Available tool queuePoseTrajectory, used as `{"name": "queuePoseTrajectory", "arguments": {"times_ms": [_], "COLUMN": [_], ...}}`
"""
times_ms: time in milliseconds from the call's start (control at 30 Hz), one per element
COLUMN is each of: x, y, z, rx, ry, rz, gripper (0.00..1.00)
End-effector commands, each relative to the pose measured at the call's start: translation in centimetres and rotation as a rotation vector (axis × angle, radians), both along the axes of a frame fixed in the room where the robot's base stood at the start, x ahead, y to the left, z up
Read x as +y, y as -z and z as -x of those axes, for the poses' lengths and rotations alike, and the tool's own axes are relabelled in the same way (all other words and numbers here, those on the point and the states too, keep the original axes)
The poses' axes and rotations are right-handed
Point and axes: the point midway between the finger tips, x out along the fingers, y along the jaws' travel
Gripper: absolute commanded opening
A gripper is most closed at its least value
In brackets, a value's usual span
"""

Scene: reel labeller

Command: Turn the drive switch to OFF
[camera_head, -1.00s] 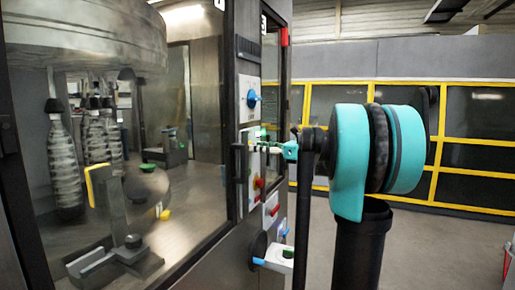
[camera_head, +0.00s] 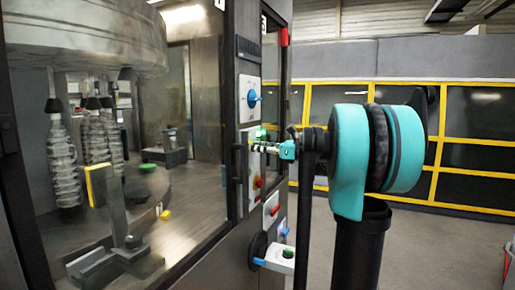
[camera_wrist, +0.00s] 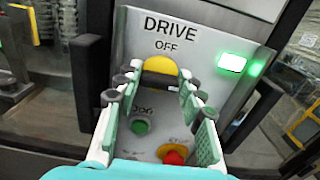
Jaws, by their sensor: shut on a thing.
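The drive switch, with a yellow round plate (camera_wrist: 160,66), is under the "DRIVE" and "OFF" lettering on a grey panel (camera_wrist: 215,32) in the wrist view. My gripper (camera_wrist: 161,80) is shut on the switch, one finger on each side. A green lamp (camera_wrist: 231,62) glows at the panel's right. In the head view my gripper (camera_head: 252,147) reaches left to the panel on the machine's post, and the switch is hidden there.
A green button (camera_wrist: 140,127) and a red button (camera_wrist: 174,157) sit below the switch, close to my fingers. In the head view a blue-handled switch (camera_head: 252,98) is above. A glazed machine front with bottles (camera_head: 63,150) is at left. Open floor lies at right.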

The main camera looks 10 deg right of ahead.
Motion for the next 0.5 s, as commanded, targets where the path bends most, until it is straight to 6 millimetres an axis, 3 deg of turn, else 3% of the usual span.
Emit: {"name": "queuePoseTrajectory", "arguments": {"times_ms": [500], "x": [0.08], "y": [0.04], "z": [0.16], "rx": [-0.286], "ry": [0.0], "rz": [0.191], "gripper": [0.1]}}
